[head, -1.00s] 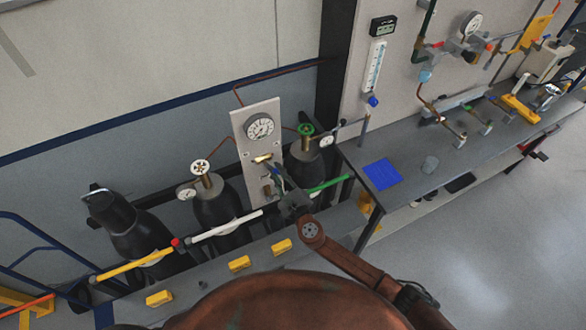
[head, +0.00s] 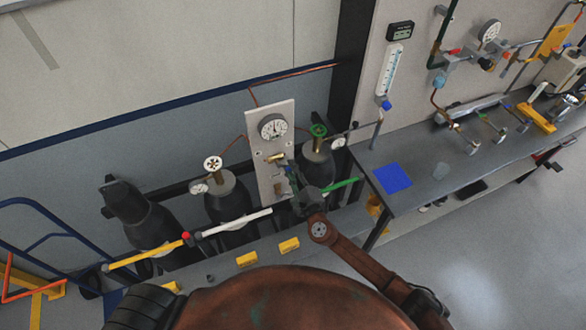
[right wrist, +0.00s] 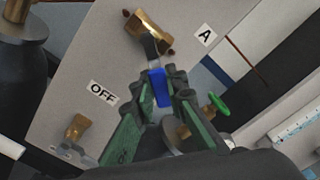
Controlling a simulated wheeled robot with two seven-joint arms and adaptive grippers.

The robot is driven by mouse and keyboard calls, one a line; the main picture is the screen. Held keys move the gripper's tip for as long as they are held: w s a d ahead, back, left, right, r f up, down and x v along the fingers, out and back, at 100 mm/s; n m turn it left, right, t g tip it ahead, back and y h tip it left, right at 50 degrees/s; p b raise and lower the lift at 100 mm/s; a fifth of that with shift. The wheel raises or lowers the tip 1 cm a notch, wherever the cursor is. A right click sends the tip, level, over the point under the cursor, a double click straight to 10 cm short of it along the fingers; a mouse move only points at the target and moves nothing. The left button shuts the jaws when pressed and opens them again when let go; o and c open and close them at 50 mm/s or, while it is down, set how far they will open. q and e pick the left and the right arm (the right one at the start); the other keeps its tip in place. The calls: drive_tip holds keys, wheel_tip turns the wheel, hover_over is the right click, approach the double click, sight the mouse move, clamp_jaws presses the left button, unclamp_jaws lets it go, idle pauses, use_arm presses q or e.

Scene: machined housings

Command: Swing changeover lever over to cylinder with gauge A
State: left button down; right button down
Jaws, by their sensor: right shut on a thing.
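The changeover lever has a brass body (right wrist: 150,35) on a pale upright panel (head: 284,112) and a blue grip (right wrist: 160,88). My right gripper (right wrist: 159,98) is shut on the blue grip, its green fingers on either side. In the head view, my right gripper (head: 296,182) is in front of the panel and hides part of the lever. The label A (right wrist: 206,36) is right of the brass body, and the label OFF (right wrist: 103,93) is lower left. A cylinder with a green handwheel (head: 318,131) stands right of the panel, with a gauge (head: 338,143). My left gripper is not in view.
Another cylinder (head: 230,205) with a white handwheel (head: 212,163) and a gauge (head: 199,187) stands left of the panel. A large gauge (head: 272,127) sits high on the panel. White and green rails run close by the gripper. A workbench (head: 440,185) stands at the right.

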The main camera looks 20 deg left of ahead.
drive_tip(key=shift+a, duration=0.1)
drive_tip(key=c, duration=2)
unclamp_jaws()
drive_tip(key=shift+o, duration=0.5)
drive_tip(key=v, duration=1.2)
drive_tip(key=shift+w, duration=0.1)
